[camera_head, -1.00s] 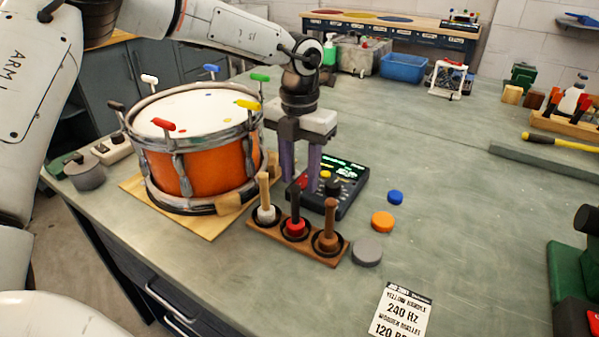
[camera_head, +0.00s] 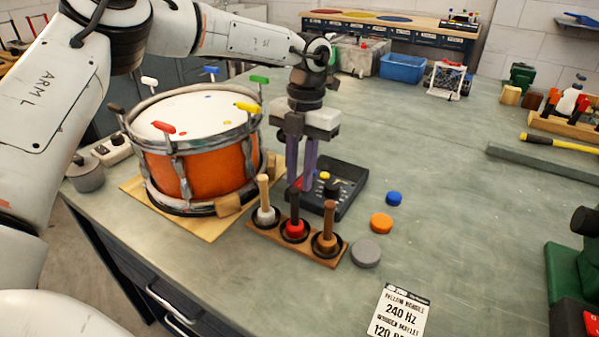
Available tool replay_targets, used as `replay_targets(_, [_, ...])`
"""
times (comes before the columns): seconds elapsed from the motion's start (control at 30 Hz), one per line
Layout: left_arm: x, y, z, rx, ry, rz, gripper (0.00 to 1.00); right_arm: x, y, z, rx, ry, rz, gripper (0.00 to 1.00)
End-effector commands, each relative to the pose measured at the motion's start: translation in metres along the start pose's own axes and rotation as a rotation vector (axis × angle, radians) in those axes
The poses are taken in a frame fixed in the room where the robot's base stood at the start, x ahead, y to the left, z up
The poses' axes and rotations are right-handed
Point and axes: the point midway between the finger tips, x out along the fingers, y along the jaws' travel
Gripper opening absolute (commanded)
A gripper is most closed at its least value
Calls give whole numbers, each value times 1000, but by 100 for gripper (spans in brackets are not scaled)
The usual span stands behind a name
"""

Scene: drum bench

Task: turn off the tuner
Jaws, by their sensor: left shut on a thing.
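The tuner (camera_head: 349,189) is a dark box lying on the bench to the right of the drum, with a yellow button and a dark knob on top. Its display looks dark. My left gripper (camera_head: 300,184) points down at the tuner's left part. Its purple fingers are close together, shut on a small red part of the tuner that shows between the tips. The fingers hide most of that part. My right gripper is out of view.
An orange drum (camera_head: 205,168) stands close on the left. A wooden mallet rack (camera_head: 335,256) with upright mallets stands just in front of the tuner. Blue, orange (camera_head: 381,223) and grey discs lie to the right. A printed card (camera_head: 400,312) lies in front.

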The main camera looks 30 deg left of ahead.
Motion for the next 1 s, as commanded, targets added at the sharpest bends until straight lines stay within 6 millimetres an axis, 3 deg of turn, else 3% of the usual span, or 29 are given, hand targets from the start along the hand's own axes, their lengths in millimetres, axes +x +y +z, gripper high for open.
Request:
replay_targets(0.1, [-1, 0, 1, -1, -6, 0, 0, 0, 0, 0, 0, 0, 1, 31])
replay_targets(0.13, [-1, 0, 1, -1, -6, 0, 25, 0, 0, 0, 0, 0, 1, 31])
replay_targets(0.23, [-1, 0, 1, -1, -5, 0, 39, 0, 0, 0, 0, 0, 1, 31])
replay_targets(0.5, [-1, 0, 0, -2, -3, 0, 39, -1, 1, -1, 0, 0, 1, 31])
replay_targets(0.63, [-10, 0, 1, -2, -6, -1, 39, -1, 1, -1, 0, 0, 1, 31])
replay_targets(1.0, [-81, 0, 1, -2, -7, -3, 39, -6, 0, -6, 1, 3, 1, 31])
